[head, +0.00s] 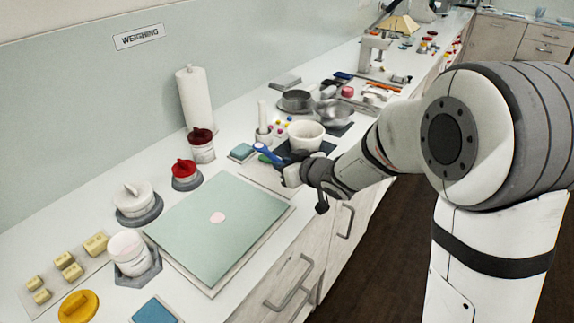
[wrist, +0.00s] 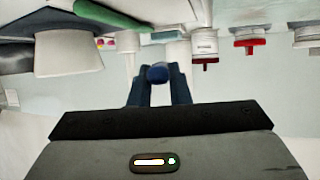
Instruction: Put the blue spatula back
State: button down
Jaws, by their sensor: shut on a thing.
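The blue spatula (head: 262,149) is held in my gripper (head: 281,167), above the worktop beside the white bowl. In the wrist view its blue end (wrist: 157,73) shows between the two dark fingers, which are shut on it. The rest of the spatula is hidden or too small to make out. A green tool (wrist: 108,17) lies close by on the worktop; part of it also shows just past my gripper in the head view. A pale tray or board (head: 256,177) lies under and left of my gripper.
A white bowl (head: 306,135) stands on a dark mat just beyond my gripper. A white jar with a dark red lid (head: 202,146) and a red-lidded pot (head: 186,174) stand to the left. A broad green mat (head: 215,240) nearer me is mostly clear, with one pink disc.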

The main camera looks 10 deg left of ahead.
aim_at(282, 191)
jog(key=shift+s+a+f+n+y, duration=0.2)
jog(key=shift+s+a+n+y, duration=0.1)
jog(key=shift+a, duration=0.35)
notch_tip(282, 191, down, 5)
jog(key=b, duration=0.4)
jog(key=shift+d+r+b, duration=0.1)
jog(key=shift+r+b, duration=0.1)
jog(key=shift+b, duration=0.2)
jog(key=shift+f, duration=0.15)
jog(key=shift+d+f, duration=0.1)
jog(key=shift+f, duration=0.2)
jog(key=shift+f+b, duration=0.4)
jog(key=shift+b, duration=0.1)
jog(key=c, duration=1.3)
grip_release()
